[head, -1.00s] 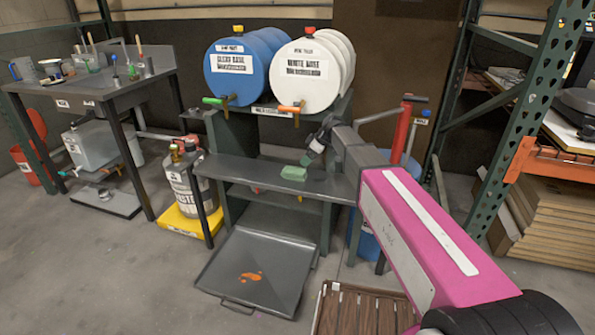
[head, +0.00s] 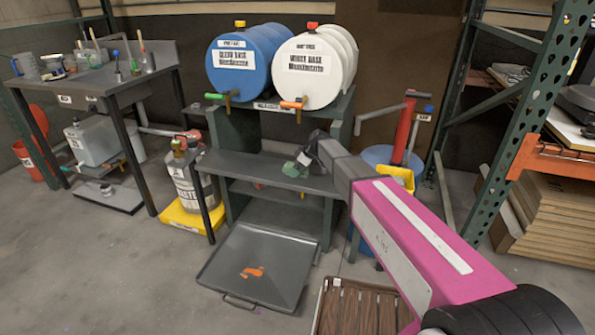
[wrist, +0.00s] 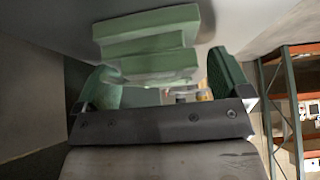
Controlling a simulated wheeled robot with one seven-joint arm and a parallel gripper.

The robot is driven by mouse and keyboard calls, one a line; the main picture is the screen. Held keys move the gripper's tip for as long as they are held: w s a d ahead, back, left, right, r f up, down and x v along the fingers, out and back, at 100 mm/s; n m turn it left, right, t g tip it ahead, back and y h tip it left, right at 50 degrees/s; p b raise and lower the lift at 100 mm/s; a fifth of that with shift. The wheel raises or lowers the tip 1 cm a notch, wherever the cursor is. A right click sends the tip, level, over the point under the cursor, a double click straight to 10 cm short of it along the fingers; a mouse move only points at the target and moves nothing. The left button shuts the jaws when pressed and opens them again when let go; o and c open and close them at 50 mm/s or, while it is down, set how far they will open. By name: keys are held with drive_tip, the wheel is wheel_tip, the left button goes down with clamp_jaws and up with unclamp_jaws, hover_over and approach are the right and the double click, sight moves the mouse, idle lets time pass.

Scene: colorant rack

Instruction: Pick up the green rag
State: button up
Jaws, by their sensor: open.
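The green rag (head: 290,169) is a folded pale green block on the dark grey shelf (head: 245,168) below the drums. My gripper (head: 300,163) is at the rag's right side and hides part of it in the head view. In the wrist view, the rag (wrist: 150,42) shows stacked layers ahead of and partly between the two green finger pads of my gripper (wrist: 163,68). The pads are spread apart, so the gripper is open. Whether either pad touches the rag I cannot tell.
A blue drum (head: 235,65) and a white drum (head: 303,75) with taps sit above the shelf. A grey tray (head: 258,268) lies on the floor in front. A green rack upright (head: 490,130) stands right of my arm. A workbench (head: 95,85) is at left.

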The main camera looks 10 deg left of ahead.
drive_tip(key=c, duration=1.1)
drive_tip(key=shift+o, duration=0.2)
drive_tip(key=shift+r, duration=0.1)
drive_tip(key=shift+r, duration=0.55)
wheel_tip(320, 180, up, 2)
drive_tip(key=shift+r, duration=0.15)
drive_tip(key=s+a, duration=0.1)
drive_tip(key=s, duration=1.7)
drive_tip(key=shift+a, duration=0.2)
